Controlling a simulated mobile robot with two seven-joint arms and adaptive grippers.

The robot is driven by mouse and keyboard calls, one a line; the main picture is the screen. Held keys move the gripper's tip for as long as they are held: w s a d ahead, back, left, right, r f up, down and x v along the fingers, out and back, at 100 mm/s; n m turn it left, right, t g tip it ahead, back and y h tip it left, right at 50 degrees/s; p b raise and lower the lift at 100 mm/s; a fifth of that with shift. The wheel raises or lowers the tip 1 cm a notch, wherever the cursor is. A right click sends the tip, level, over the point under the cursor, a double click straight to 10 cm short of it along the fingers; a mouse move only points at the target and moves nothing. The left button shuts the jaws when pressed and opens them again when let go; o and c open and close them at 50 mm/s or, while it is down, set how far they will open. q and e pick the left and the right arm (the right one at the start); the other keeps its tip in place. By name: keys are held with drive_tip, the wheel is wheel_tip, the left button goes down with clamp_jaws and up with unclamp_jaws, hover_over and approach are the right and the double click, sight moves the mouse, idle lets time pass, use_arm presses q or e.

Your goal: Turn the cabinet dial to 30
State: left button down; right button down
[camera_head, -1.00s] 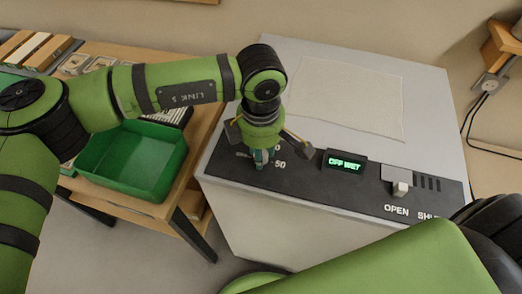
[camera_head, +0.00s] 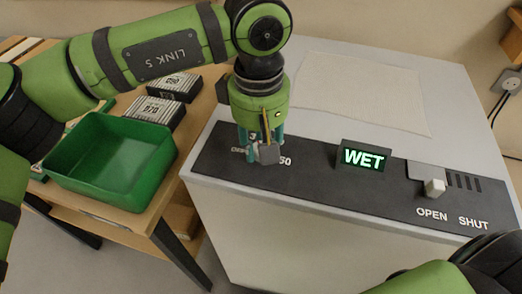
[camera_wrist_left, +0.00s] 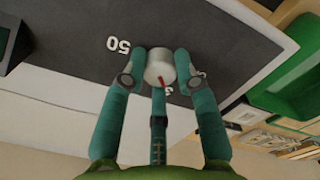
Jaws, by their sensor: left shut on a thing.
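The cabinet (camera_head: 250,225) has a dark panel with a dial (camera_wrist_left: 158,66), a pale round knob with a red mark, in the left wrist view. A white 50 (camera_wrist_left: 118,45) is printed beside it; other numerals are partly covered by the fingers. My left gripper (camera_head: 262,148) points down over the left end of the panel, and its fingers are shut on the dial, one on each side. In the head view the gripper hides the dial. A lit display (camera_head: 364,157) reads WET. My right gripper is out of view; only part of my arm shows at bottom right.
A switch (camera_head: 435,188) with OPEN and SHUT labels is on the panel's right. A pale sheet (camera_head: 360,90) lies on the cabinet top. A green bin (camera_head: 150,178) and dark labelled boxes (camera_head: 175,86) are on the wooden table at left.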

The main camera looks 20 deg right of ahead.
use_arm(q)
drive_tip(key=shift+m+b, duration=0.45)
drive_tip(key=shift+m, duration=0.65)
drive_tip(key=c, duration=0.9)
unclamp_jaws()
drive_tip(key=shift+c, duration=0.2)
drive_tip(key=shift+r, duration=0.2)
wheel_tip(320, 180, up, 12)
drive_tip(key=shift+a+f, duration=0.15)
drive_tip(key=shift+f, duration=0.05)
